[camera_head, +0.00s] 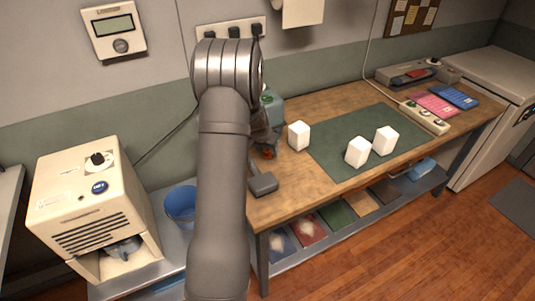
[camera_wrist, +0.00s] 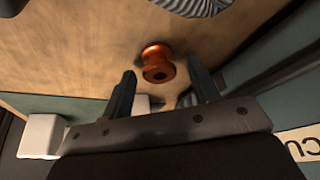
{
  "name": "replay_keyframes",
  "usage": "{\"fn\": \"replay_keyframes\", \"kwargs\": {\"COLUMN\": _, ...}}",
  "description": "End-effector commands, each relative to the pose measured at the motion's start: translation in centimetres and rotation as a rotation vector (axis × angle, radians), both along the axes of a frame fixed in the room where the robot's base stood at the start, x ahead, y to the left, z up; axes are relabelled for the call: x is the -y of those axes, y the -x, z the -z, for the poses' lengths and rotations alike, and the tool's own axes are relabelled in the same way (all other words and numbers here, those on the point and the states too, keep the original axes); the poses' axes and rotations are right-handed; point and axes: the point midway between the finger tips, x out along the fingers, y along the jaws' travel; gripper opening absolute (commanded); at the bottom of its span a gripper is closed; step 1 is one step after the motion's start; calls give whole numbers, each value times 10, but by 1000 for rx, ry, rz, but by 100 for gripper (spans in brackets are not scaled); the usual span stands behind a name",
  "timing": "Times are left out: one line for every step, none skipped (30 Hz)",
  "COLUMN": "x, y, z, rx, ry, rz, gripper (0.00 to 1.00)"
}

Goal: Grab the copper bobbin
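The copper bobbin (camera_wrist: 158,64) is a small orange-brown spool on the wooden tabletop. In the wrist view it lies just beyond my gripper (camera_wrist: 162,84), roughly between the lines of the two fingers. The fingers are spread apart and nothing is held between them. In the head view the bobbin (camera_head: 268,154) shows as a small reddish spot near the table's left end, close to my gripper, which is mostly hidden behind my own arm. I cannot tell the exact gap between fingertips and bobbin.
Three white blocks (camera_head: 299,136) stand on or beside the green mat (camera_head: 330,160). A teal container (camera_head: 273,108) stands behind the bobbin, and a dark grey block-shaped object (camera_head: 263,184) lies at the table's front left. A blue bucket (camera_head: 180,204) stands left of the table.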

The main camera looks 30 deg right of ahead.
Motion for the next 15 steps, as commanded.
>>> {"fn": "replay_keyframes", "kwargs": {"x": 0, "y": 0, "z": 0, "rx": 0, "ry": 0, "rz": 0, "gripper": 44}}
{"fn": "replay_keyframes", "kwargs": {"x": 0, "y": 0, "z": 0, "rx": 0, "ry": 0, "rz": 0, "gripper": 38}}
{"fn": "replay_keyframes", "kwargs": {"x": 0, "y": 0, "z": 0, "rx": 0, "ry": 0, "rz": 0, "gripper": 30}}
{"fn": "replay_keyframes", "kwargs": {"x": 0, "y": 0, "z": 0, "rx": 0, "ry": 0, "rz": 0, "gripper": 25}}
{"fn": "replay_keyframes", "kwargs": {"x": 0, "y": 0, "z": 0, "rx": 0, "ry": 0, "rz": 0, "gripper": 19}}
{"fn": "replay_keyframes", "kwargs": {"x": 0, "y": 0, "z": 0, "rx": 0, "ry": 0, "rz": 0, "gripper": 11}}
{"fn": "replay_keyframes", "kwargs": {"x": 0, "y": 0, "z": 0, "rx": 0, "ry": 0, "rz": 0, "gripper": 10}}
{"fn": "replay_keyframes", "kwargs": {"x": 0, "y": 0, "z": 0, "rx": 0, "ry": 0, "rz": 0, "gripper": 10}}
{"fn": "replay_keyframes", "kwargs": {"x": 0, "y": 0, "z": 0, "rx": 0, "ry": 0, "rz": 0, "gripper": 10}}
{"fn": "replay_keyframes", "kwargs": {"x": 0, "y": 0, "z": 0, "rx": 0, "ry": 0, "rz": 0, "gripper": 10}}
{"fn": "replay_keyframes", "kwargs": {"x": 0, "y": 0, "z": 0, "rx": 0, "ry": 0, "rz": 0, "gripper": 10}}
{"fn": "replay_keyframes", "kwargs": {"x": 0, "y": 0, "z": 0, "rx": 0, "ry": 0, "rz": 0, "gripper": 10}}
{"fn": "replay_keyframes", "kwargs": {"x": 0, "y": 0, "z": 0, "rx": 0, "ry": 0, "rz": 0, "gripper": 10}}
{"fn": "replay_keyframes", "kwargs": {"x": 0, "y": 0, "z": -1, "rx": 0, "ry": 0, "rz": 0, "gripper": 10}}
{"fn": "replay_keyframes", "kwargs": {"x": 0, "y": 0, "z": -2, "rx": 0, "ry": 0, "rz": 0, "gripper": 10}}
